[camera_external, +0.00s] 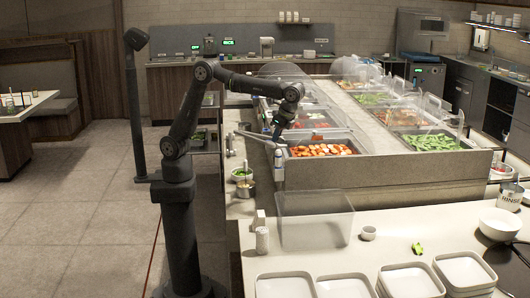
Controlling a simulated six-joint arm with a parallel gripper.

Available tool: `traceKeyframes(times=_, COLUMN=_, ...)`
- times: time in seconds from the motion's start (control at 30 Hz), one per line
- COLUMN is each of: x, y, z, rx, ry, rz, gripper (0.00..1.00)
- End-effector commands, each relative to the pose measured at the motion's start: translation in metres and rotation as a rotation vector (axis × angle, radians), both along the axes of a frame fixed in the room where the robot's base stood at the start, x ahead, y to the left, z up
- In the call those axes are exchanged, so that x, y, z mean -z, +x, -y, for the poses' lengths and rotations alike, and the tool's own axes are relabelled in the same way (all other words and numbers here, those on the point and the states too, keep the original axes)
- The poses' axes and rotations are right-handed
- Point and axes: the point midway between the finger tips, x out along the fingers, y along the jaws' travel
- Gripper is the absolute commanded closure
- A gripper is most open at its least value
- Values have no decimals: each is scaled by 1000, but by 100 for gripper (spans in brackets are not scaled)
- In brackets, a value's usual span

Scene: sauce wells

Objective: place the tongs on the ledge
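Long pale-grey tongs (257,137) lie nearly level in the picture, slanting slightly down to the right, at the left end of the food bar. My gripper (278,137) points down at their right end and overlaps them. The fingers are too small and dark to show whether they are closed on the tongs. The narrow ledge (234,207) runs along the left side of the food bar, below the tongs. I cannot tell whether the tongs touch any surface.
Small containers of greens (242,173) and a metal pot (245,189) stand on the ledge. A clear bin (315,220) and white trays (285,287) are on the front counter.

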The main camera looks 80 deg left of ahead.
Motion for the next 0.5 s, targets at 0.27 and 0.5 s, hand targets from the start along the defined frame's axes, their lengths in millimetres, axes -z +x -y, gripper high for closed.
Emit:
traceKeyframes(times=0.27, x=-4, y=20, z=-120, rx=10, ry=-1, rz=2, gripper=100)
traceKeyframes(times=0.5, x=1, y=15, z=-232, rx=35, ry=0, rz=-1, gripper=100)
